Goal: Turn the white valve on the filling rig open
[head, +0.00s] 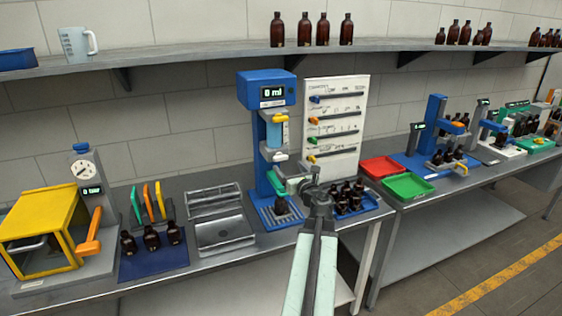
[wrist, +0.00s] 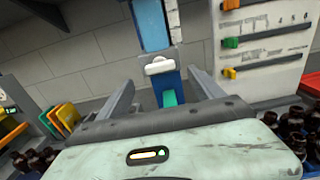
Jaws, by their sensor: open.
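The filling rig (head: 262,92) is a tall blue stand with a "0 ml" display in the middle of the head view. Its white valve (head: 275,155) is a short white bar below the light blue cylinder. In the wrist view the white valve (wrist: 159,66) lies crosswise on the blue column (wrist: 150,25), between and beyond my finger tips. My gripper (wrist: 162,80) is open, one finger to each side, with nothing held. I cannot tell any contact with the valve. In the head view my gripper partly covers the lower rig.
A dark bottle (head: 281,205) stands on the rig's base. A blue tray of several bottles (head: 352,198) is close on the right. A white board with coloured sliders (head: 345,95) stands behind. A metal rack (head: 222,228) is on the left, red and green trays (head: 408,186) on the right.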

